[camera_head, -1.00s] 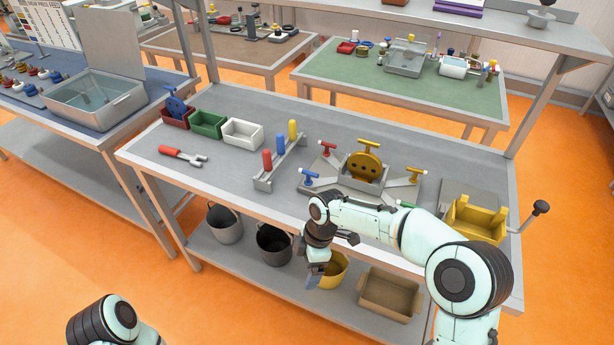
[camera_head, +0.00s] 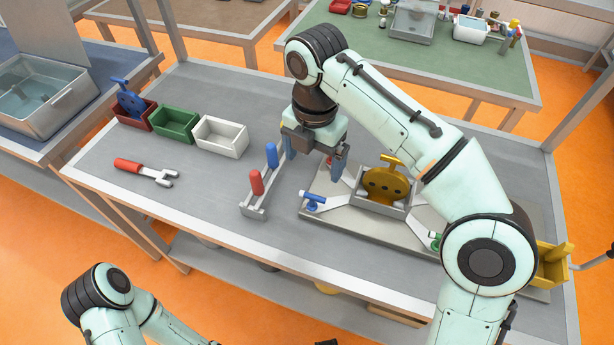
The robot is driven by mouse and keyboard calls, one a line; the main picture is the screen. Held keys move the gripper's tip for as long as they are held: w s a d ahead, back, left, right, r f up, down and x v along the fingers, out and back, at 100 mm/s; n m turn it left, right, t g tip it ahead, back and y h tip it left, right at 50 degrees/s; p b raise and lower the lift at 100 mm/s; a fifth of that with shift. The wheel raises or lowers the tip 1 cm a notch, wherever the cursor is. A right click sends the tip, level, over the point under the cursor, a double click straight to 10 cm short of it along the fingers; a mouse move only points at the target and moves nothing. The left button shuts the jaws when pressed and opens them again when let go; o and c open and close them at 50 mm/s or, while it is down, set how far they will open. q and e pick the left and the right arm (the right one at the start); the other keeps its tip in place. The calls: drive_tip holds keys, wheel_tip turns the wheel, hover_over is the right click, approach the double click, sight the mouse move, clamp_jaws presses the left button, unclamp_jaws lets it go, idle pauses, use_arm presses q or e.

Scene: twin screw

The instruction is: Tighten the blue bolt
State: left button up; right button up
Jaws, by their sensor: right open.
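My right gripper (camera_head: 314,160) points down over the table, behind and above the blue bolt. Its fingers are apart, and it appears empty. A blue-handled tool (camera_head: 271,155) and a red-handled tool (camera_head: 256,182) stand in a grey rack (camera_head: 255,211) just left of the gripper. The yellow-handled tool is hidden behind it.
A yellow round part (camera_head: 386,184) sits in the fixture's middle. My right arm hides much of the fixture's right side. Red (camera_head: 140,121), green (camera_head: 174,126) and white (camera_head: 220,138) bins stand at the back left. A red-handled fork tool (camera_head: 145,170) lies left; the front left is clear.

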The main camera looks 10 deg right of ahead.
drive_tip(key=b, duration=0.2)
hover_over(313, 195)
drive_tip(key=f, duration=0.5)
drive_tip(key=shift+s+d+f, duration=0.1)
drive_tip(key=shift+s+f, duration=0.1)
use_arm(q)
wheel_tip(313, 195, down, 4)
drive_tip(key=shift+r+t+b, duration=0.1)
drive_tip(key=shift+t+b, duration=0.2)
drive_tip(key=shift+b, duration=0.95)
use_arm(e)
wheel_tip(313, 195, down, 8)
drive_tip(key=shift+w+r, duration=0.1)
drive_tip(key=shift+w, duration=0.05)
drive_tip(key=c, duration=0.8)
